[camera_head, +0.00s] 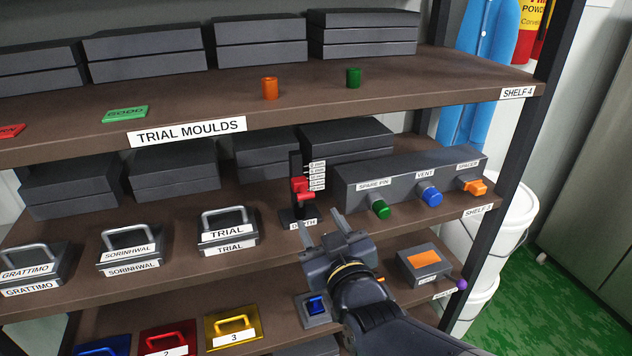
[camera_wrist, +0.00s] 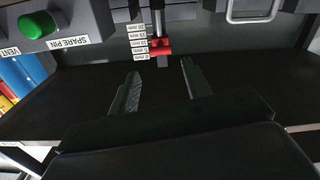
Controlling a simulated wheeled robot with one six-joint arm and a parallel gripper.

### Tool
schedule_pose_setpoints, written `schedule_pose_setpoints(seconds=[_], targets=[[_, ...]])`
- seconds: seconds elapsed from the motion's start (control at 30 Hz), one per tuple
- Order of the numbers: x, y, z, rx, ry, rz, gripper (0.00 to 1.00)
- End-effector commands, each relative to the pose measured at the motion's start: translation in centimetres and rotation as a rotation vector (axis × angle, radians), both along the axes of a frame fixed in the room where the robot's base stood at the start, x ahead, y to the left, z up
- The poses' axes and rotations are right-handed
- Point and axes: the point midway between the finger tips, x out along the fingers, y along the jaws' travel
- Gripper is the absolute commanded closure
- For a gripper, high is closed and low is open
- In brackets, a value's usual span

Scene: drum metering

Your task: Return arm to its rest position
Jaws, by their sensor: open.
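My gripper (camera_head: 332,231) is open and empty, in front of the middle shelf. Its two fingers point in towards the depth gauge (camera_head: 301,189), a dark upright post with a red slider and a millimetre scale. In the wrist view, the open fingers of my gripper (camera_wrist: 159,90) are apart with bare shelf between them. The red slider (camera_wrist: 161,47) shows beyond them, near the low end of the scale, with a gap between it and the fingertips. My arm reaches in from the lower right of the head view and hides part of the lower shelf.
A grey box (camera_head: 350,190) with green, blue and orange knobs stands right of the gauge. The handled TRIAL mould (camera_head: 228,236) is to the left. Below are a grey box with an orange top (camera_head: 423,264) and coloured handled plates (camera_head: 233,327). A shelf upright (camera_head: 500,150) stands at right.

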Motion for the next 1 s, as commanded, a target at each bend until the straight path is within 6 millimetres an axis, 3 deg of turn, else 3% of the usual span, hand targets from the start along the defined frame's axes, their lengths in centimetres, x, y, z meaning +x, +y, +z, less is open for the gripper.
schedule_pose_setpoints(seconds=[0.7,1.0], targets=[[8.3,2.4,0.0,-0.001,0.001,0.0,0.54],[10.2,2.9,0.2,0.0,0.0,0.0,0.54]])
